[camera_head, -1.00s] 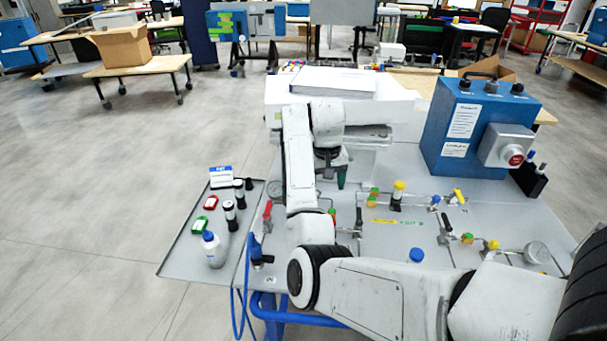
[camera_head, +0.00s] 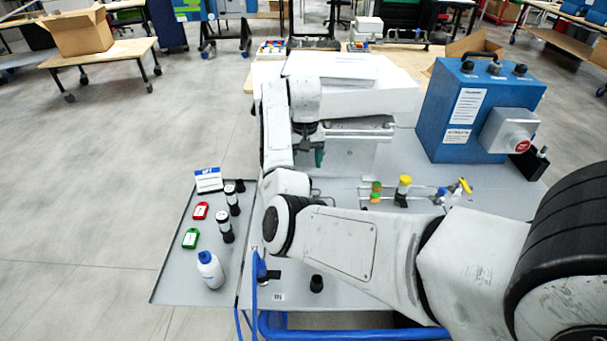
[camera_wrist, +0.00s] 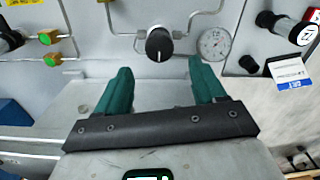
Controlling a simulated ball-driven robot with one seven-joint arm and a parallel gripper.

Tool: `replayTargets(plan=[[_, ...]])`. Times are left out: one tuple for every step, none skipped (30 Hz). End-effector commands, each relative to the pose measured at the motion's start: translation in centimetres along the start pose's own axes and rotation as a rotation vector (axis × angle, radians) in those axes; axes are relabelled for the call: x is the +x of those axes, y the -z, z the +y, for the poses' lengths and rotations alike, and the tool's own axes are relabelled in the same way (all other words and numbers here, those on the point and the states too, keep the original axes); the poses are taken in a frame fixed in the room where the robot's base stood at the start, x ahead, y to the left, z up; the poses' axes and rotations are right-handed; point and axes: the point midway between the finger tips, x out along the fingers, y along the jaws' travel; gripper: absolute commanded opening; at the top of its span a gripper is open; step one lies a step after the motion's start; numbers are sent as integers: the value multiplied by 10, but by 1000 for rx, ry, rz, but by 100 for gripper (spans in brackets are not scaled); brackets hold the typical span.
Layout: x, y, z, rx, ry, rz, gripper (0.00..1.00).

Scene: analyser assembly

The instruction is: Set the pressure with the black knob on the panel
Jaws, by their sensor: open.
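The black knob (camera_wrist: 159,44) with a white pointer line is on the grey panel (camera_wrist: 100,48) in the wrist view. It lies just beyond my gripper (camera_wrist: 161,72), centred between the two green fingers. The fingers are wide apart and do not touch the knob. A round white pressure gauge (camera_wrist: 214,44) is right of the knob, joined by thin piping. In the head view my arm hides the knob and gauge. My gripper (camera_head: 319,157) shows there only as a small green finger over the panel (camera_head: 345,192).
A blue control box (camera_head: 452,115) with a red button stands at the back right. A side tray (camera_head: 170,270) on the left holds a bottle (camera_head: 209,268), red and green tags and black-and-white cylinders. Valves with yellow handles (camera_head: 464,185) and piping cross the panel.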

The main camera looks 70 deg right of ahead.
Motion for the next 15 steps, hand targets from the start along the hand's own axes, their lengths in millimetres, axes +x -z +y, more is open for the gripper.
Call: replayTargets(plan=[[9,-1,0,-1,-1,-4,69],[15,-1,0,-2,-2,-3,69],[22,-1,0,-2,-2,-4,69],[27,-1,0,-2,-1,-3,69],[31,-1,0,-2,-1,-3,69],[37,-1,0,-2,-1,-2,69],[41,-1,0,-2,-1,-2,69],[45,0,0,-2,-1,-2,69],[49,0,0,-2,-1,-1,69],[52,-1,0,-1,-1,-2,69],[54,0,0,-1,-1,-1,69],[56,0,0,-1,-1,0,69],[58,0,0,0,0,0,69],[59,0,0,0,0,0,69],[60,0,0,0,0,0,69]])
